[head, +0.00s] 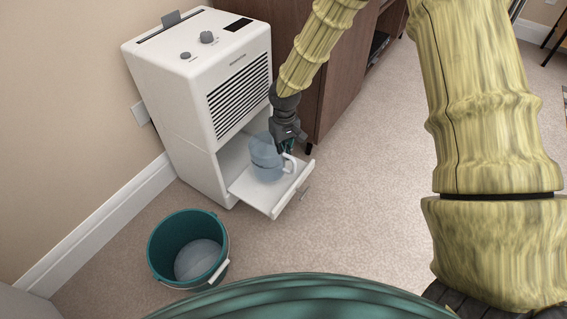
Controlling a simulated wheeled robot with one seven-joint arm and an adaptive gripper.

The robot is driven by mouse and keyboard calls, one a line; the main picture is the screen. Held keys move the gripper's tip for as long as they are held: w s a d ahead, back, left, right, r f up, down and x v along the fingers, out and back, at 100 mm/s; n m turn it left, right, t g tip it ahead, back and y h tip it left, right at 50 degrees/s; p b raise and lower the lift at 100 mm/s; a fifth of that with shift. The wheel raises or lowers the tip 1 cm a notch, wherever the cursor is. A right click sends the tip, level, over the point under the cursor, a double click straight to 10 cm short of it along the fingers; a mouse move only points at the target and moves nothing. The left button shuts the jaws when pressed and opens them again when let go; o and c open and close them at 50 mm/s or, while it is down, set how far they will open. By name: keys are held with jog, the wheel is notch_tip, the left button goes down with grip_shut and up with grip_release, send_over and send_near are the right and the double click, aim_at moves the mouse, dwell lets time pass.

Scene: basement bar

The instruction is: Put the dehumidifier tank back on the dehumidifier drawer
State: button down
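The white dehumidifier (190,95) stands against the wall at the left of the head view. Its drawer (272,204) is pulled out low at the front. The tank (264,153), a translucent blue-grey jug with a pale handle (290,164), is upright at the drawer; I cannot tell whether its base fully rests on it. My gripper (284,149) is at the tank's right upper side, close to the handle. Its fingertips are small and partly hidden against the tank, so whether they grip it does not show.
A teal bucket (157,243) with a pale bottom stands on the carpet left of the drawer. A brown wooden cabinet (335,90) stands close to the right of the dehumidifier, behind my arm. The carpet (370,200) right of the drawer is clear.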

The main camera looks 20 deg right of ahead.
aim_at(284, 158)
jog(key=shift+f+b, duration=1.1)
jog(key=shift+f, duration=0.8)
jog(key=shift+f, duration=0.1)
jog(key=c, duration=1.6)
grip_release()
jog(key=shift+c, duration=0.2)
notch_tip(284, 158, up, 12)
jog(key=p, duration=0.6)
